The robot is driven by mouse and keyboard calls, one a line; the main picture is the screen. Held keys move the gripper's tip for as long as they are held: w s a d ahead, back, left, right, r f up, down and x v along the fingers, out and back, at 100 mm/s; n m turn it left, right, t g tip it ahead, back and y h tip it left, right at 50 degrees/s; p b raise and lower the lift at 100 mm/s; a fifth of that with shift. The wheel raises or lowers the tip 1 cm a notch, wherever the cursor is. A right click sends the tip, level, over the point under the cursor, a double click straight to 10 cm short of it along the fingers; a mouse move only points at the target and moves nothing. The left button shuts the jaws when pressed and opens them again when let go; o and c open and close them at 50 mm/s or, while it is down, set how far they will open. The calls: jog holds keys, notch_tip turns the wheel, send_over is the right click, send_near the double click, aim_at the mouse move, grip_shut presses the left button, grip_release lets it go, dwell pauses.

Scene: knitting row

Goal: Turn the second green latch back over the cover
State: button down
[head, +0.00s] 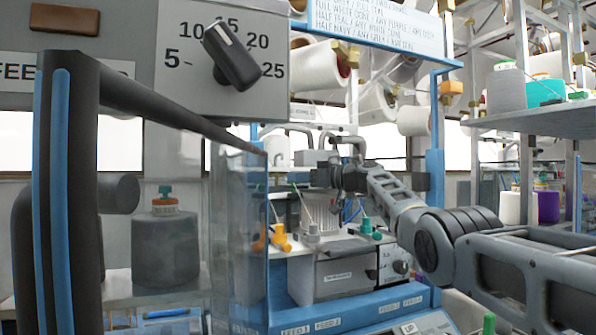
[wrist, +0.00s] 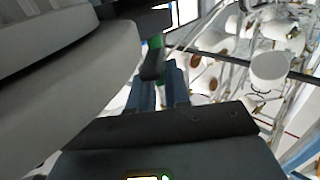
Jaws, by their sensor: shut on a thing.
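In the head view my gripper (head: 328,176) is at the end of my arm, over the back of the grey knitting unit (head: 345,275), below two bent grey pipes. In the wrist view its two blue-grey fingers (wrist: 162,88) are close together around a dark piece with a green part, which looks like a green latch (wrist: 155,42). Most of this latch is hidden by the fingers and by a large grey body. A teal-green piece (head: 366,227) stands on the unit's top, right of centre. I cannot make out the cover, nor which way the latch points.
A clear panel (head: 240,240) and a dark post with a blue stripe (head: 62,200) stand at the left. An orange piece (head: 280,238) is on the unit's left. A dial box (head: 180,85) hangs at upper left.

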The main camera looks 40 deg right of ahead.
jog(key=shift+y, duration=0.3)
jog(key=c, duration=1.2)
grip_release()
jog(key=shift+b+v, duration=0.6)
jog(key=shift+v, duration=0.2)
jog(key=shift+b+v, duration=1.15)
jog(key=shift+v, duration=1.95)
jog(key=shift+o, duration=0.2)
